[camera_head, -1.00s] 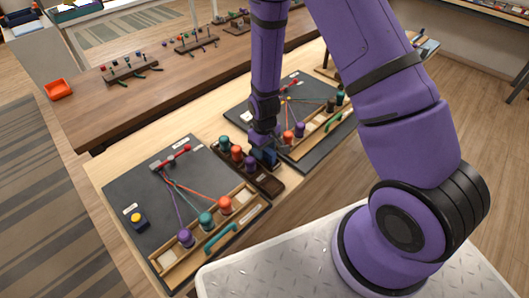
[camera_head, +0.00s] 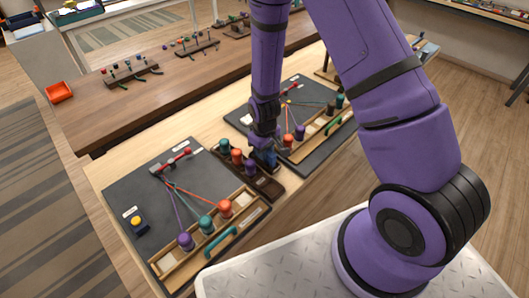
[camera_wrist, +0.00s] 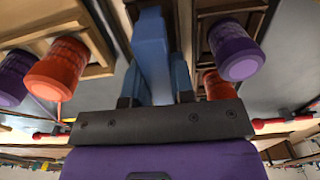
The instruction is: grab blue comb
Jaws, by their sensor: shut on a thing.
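The blue comb (camera_wrist: 151,45) stands up in the middle of the wrist view, between the fingers of my gripper (camera_wrist: 160,86). My gripper is shut on it. In the head view my gripper (camera_head: 265,146) is over the right end of the dark brown rack (camera_head: 268,186), between the two braiding boards. A small blue part of the comb shows just below the fingers there. The arm hides most of it, and I cannot tell whether its lower end still touches the rack.
Green, orange and purple bobbins stand in the rack close to my gripper; a purple one (camera_wrist: 236,52) is near it in the wrist view. The left board (camera_head: 125,190) and right board (camera_head: 240,117) carry corded bobbins. An orange tray (camera_head: 59,92) lies far left.

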